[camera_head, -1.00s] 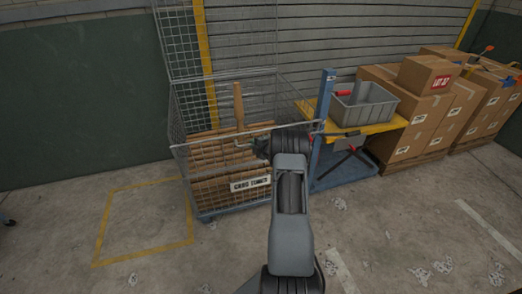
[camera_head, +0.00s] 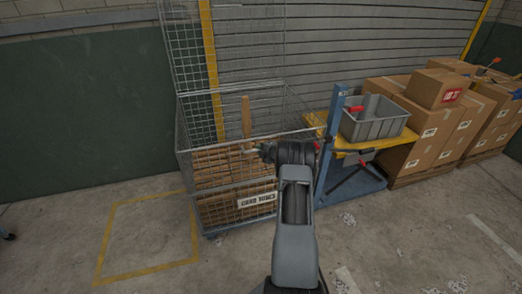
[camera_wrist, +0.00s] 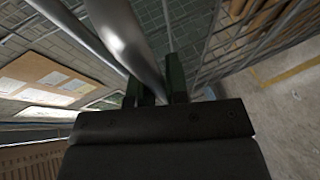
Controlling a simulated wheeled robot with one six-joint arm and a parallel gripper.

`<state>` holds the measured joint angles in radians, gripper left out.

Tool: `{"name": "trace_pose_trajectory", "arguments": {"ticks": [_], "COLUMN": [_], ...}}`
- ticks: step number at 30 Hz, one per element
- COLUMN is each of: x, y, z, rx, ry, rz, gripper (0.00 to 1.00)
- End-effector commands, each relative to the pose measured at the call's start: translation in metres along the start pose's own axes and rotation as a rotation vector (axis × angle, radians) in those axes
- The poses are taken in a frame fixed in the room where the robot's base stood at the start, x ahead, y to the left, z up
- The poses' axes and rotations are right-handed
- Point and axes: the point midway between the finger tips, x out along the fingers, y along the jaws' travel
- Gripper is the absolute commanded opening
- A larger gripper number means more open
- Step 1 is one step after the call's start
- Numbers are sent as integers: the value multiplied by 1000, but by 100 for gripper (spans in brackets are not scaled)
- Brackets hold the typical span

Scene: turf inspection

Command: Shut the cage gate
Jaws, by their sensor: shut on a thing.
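The wire mesh cage (camera_head: 184,170) stands left of centre on a low wheeled base, filled with brown cardboard pieces. A metal rail runs across the top of its front mesh side, which carries a white label (camera_head: 257,200). Which mesh panel is the gate is not clear. My gripper (camera_head: 260,150) is at this front rail. In the wrist view my gripper (camera_wrist: 158,85) is shut on a round grey metal bar (camera_wrist: 125,35), with its dark fingers on either side of it. My arm hides part of the cage's front right corner.
A blue trolley post (camera_head: 331,140) and a yellow shelf with a grey bin (camera_head: 375,128) stand close right of the cage. Stacked cartons (camera_head: 430,125) are farther right. A yellow floor outline (camera_head: 150,199) on the left is empty. White scraps lie on the floor.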

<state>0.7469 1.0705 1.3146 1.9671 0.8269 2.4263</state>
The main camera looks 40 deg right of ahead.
Motion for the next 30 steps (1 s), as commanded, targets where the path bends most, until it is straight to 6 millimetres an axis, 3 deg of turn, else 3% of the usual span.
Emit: {"name": "trace_pose_trajectory", "arguments": {"ticks": [1, 3, 4, 6, 14, 30], "x": [1, 1, 1, 1, -8, -110], "y": [12, 12, 12, 12, 13, 4], "z": [-1, -1, -1, -1, 0, 3], "rx": [-8, -8, -8, -9, -10, 1], "ry": [2, 3, 3, 3, 1, -7], "rz": [19, 20, 20, 20, 20, 7], "gripper": [0, 0, 17, 23, 24, 24]}}
